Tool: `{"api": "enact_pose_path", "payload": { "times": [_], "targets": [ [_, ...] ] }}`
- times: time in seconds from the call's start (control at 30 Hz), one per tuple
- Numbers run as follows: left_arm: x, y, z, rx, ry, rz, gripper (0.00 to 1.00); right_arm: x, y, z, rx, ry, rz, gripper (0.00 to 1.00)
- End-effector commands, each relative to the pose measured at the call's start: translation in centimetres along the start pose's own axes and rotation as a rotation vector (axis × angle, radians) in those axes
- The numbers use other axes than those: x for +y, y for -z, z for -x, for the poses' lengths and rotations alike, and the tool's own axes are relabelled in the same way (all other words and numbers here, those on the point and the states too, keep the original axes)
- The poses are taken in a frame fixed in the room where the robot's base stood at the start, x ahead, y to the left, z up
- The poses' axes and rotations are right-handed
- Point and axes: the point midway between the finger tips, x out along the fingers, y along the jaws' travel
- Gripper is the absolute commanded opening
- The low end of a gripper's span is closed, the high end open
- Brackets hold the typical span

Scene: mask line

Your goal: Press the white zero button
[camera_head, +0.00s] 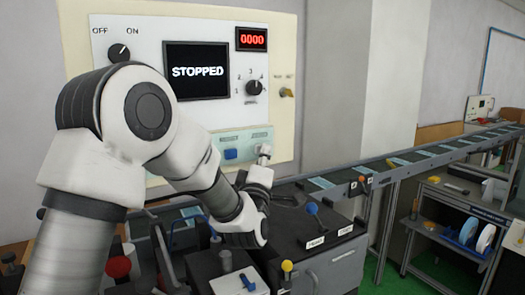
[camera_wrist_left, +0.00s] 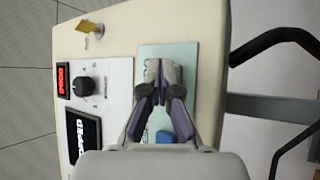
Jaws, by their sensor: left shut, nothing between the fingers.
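The pale green button plate (camera_head: 225,141) is on the lower part of the cream control panel (camera_head: 215,20). A blue button (camera_head: 231,154) sits on its left half. My left gripper (camera_head: 264,153) is shut and empty, with its tips at the right half of the plate. In the left wrist view, the closed fingertips (camera_wrist_left: 160,72) lie over the pale green plate (camera_wrist_left: 186,58), and the blue button (camera_wrist_left: 165,137) shows near the finger bases. I cannot make out the white zero button; the fingers cover that part of the plate. Whether the tips touch the plate is unclear.
The screen (camera_head: 197,71) reads STOPPED and the red counter (camera_head: 252,39) reads 0000. A black rotary knob (camera_head: 254,87) and a yellowish key switch (camera_head: 286,92) are above the plate. A machine with a blue-knobbed lever (camera_head: 312,209) stands below. A conveyor (camera_head: 400,163) runs off right.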

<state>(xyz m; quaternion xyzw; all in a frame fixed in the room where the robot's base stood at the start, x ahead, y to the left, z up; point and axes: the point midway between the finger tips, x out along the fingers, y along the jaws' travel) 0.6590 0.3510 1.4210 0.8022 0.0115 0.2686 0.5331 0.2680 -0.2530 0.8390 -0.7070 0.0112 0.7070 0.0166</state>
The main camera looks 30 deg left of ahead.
Motion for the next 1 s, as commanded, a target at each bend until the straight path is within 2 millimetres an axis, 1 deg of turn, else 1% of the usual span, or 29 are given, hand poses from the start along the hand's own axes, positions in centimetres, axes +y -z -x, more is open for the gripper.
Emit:
{"api": "enact_pose_path", "payload": {
  "times": [0.17,0.4,0.77,1.0],
  "targets": [
    [0.1,-0.2,0.2,-0.001,-0.001,-0.001,0.00,0.0,0.0,-0.2,0.000,0.000,0.000,0.40],
    [0.7,-0.9,1.2,-0.001,-0.001,0.000,0.00,0.0,0.0,-1.1,0.000,0.000,0.000,0.40],
    [0.9,-1.0,1.4,0.000,0.000,0.000,0.00,0.0,0.0,-1.2,0.000,0.000,0.000,0.40],
    [1.8,-2.2,2.9,-0.003,-0.002,-0.002,0.00,0.0,0.0,-2.2,0.000,0.000,0.000,0.40]
  ]
}}
